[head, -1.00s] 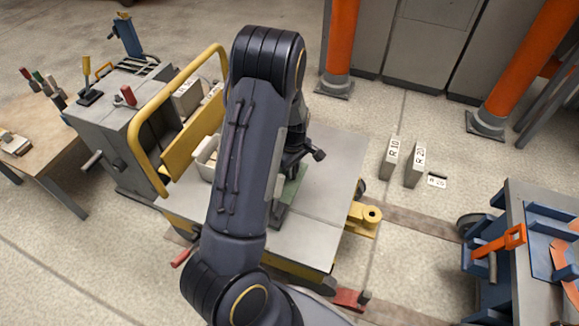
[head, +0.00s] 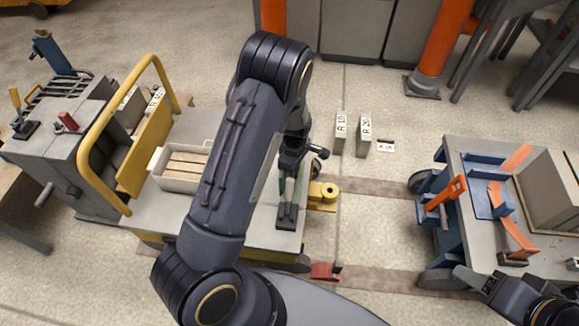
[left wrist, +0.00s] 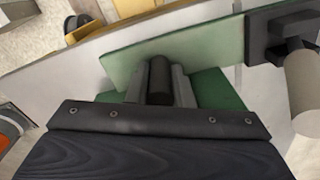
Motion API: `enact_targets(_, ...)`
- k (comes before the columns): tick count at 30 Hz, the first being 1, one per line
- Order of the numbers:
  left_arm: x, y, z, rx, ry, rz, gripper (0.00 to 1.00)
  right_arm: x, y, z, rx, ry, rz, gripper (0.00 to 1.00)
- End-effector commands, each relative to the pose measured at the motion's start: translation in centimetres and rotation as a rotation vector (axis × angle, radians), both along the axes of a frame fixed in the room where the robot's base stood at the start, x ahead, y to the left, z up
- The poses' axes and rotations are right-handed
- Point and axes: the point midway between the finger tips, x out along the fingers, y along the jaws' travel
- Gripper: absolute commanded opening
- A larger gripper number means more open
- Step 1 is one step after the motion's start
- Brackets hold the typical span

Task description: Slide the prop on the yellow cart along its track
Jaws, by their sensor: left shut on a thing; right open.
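The yellow cart (head: 262,240) stands left of centre in the head view, with a grey deck and a yellow rail. The dark prop (head: 287,216) is near the deck's right edge, with a green part beside it. My left gripper (head: 291,165) reaches down to it, partly hidden by my own arm. In the left wrist view the left gripper (left wrist: 160,82) is shut around a short black post in front of a green plate (left wrist: 205,55). The track itself is mostly hidden. My right gripper (head: 478,282) is open and empty at the lower right, apart from the cart.
A pale tray (head: 176,185) sits on the deck left of my arm. A yellow coupling (head: 322,192) juts from the cart's right side. Blocks marked R (head: 340,134) stand on the floor beyond. A blue-framed table (head: 455,200) is at right.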

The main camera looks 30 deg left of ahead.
Motion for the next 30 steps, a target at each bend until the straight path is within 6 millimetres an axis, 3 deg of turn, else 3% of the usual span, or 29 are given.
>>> enact_targets(4,0.0,-0.1,0.0,-0.003,0.0,0.0,0.0,0.0,0.0,0.0,0.0,0.0,0.0,0.54)
enact_targets(5,0.0,-0.1,0.0,-0.003,0.0,0.0,0.21,0.0,0.0,0.0,0.0,0.0,0.0,0.54)
enact_targets(7,0.0,-0.1,0.0,-0.003,0.0,0.0,0.29,0.0,0.0,0.0,0.0,0.0,0.0,0.54)
enact_targets(17,0.0,0.0,0.6,-0.001,-0.001,0.0,0.29,0.0,0.0,0.3,0.0,0.0,0.0,0.54)
enact_targets(30,0.0,-0.1,7.2,-0.002,-0.001,-0.001,0.29,0.0,0.0,2.8,0.0,0.0,0.0,0.54)
